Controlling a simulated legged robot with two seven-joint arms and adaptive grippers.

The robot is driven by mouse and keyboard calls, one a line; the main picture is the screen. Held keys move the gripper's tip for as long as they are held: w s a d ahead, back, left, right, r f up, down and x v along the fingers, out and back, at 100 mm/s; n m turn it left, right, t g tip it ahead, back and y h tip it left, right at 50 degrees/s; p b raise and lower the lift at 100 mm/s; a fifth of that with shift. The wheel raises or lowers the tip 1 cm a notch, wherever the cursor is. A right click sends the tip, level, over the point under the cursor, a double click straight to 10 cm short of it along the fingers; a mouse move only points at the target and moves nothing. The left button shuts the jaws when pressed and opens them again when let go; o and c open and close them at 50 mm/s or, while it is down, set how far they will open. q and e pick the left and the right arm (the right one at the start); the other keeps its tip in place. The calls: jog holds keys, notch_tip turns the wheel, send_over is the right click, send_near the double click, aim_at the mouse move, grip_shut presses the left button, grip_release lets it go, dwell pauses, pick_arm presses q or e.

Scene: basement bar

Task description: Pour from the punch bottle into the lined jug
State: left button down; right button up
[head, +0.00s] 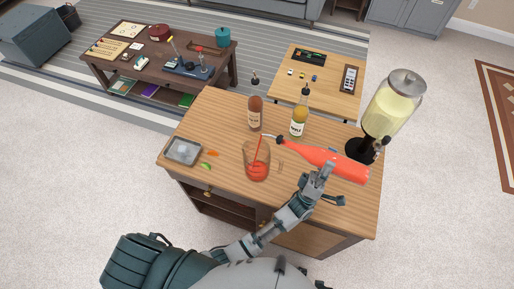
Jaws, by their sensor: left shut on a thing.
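The punch bottle (343,166) is red and lies tilted nearly level over the cabinet top, its dark spout at the left end. My left gripper (324,172) is shut on the bottle's body. A thin red stream runs from the spout down into the lined jug (247,152). The jug is clear, with a handle on its right, and stands upright holding red liquid in its lower part. Its lines are too small to make out. My right gripper is not in view.
A brown bottle (255,115) and a yellow bottle (298,124) stand just behind the jug. A drink dispenser (391,106) stands at the right. A grey tray (183,151), an orange piece and a green piece lie at the left.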

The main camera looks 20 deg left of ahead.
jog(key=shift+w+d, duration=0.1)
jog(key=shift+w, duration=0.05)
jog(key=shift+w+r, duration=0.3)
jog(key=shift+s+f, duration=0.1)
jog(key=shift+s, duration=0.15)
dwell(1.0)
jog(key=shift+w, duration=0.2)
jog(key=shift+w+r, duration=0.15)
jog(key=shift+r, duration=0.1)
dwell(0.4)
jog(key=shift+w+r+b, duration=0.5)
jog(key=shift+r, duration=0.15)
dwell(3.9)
